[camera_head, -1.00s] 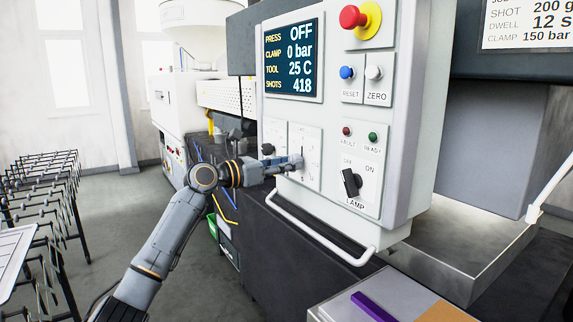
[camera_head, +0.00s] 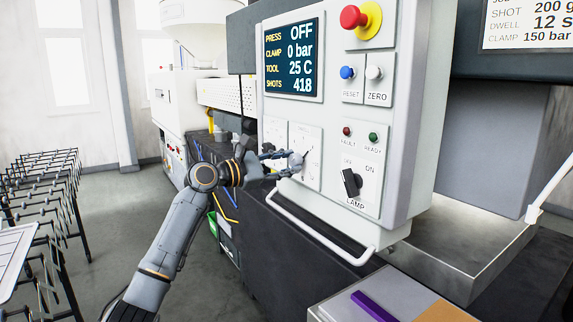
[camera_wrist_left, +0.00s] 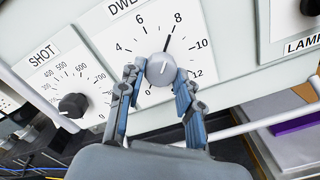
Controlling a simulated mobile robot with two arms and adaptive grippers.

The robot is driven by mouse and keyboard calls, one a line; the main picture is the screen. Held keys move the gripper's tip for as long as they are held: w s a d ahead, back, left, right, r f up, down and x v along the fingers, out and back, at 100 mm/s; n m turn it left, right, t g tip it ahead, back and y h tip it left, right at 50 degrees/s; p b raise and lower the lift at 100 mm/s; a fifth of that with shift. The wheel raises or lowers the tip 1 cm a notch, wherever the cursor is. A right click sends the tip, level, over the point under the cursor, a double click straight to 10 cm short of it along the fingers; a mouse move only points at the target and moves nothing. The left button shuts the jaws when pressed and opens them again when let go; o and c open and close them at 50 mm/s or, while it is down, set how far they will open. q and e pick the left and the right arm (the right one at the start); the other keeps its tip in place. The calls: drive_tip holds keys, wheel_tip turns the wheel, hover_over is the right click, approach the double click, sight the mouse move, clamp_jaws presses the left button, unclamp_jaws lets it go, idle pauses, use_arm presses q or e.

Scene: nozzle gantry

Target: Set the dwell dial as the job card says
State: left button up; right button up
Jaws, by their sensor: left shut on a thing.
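The dwell dial shows in the left wrist view as a round grey knob (camera_wrist_left: 161,69) on a white plate (camera_wrist_left: 110,38) with a scale from 0 to 12. Its dark pointer line points just short of 8. My left gripper (camera_wrist_left: 158,76) is shut on the knob, with one finger on each side. In the head view the left gripper (camera_head: 291,163) reaches the dial plate (camera_head: 311,140) from the left. The job card (camera_head: 525,24) at the top right reads shot 200 g, dwell 12 s, clamp 150 bar. My right gripper is not in view.
The shot dial (camera_wrist_left: 73,105) is left of the dwell dial. The lamp switch (camera_head: 351,183) is to the right. A white handrail (camera_head: 320,233) runs below the panel. The screen (camera_head: 291,58) reads press OFF. A red emergency button (camera_head: 353,17) sits above.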

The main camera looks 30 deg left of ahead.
use_arm(q)
drive_tip(key=m+b, duration=0.1)
drive_tip(key=m, duration=0.3)
drive_tip(key=shift+m, duration=0.4)
drive_tip(key=m+b, duration=0.1)
drive_tip(key=m, duration=0.3)
drive_tip(key=m+b, duration=0.2)
drive_tip(key=m, duration=0.3)
drive_tip(key=m+b, duration=0.1)
drive_tip(key=m, duration=0.3)
drive_tip(key=shift+m, duration=0.4)
drive_tip(key=o, duration=1.2)
drive_tip(key=shift+c, duration=0.2)
drive_tip(key=shift+r, duration=0.1)
drive_tip(key=v, duration=1.2)
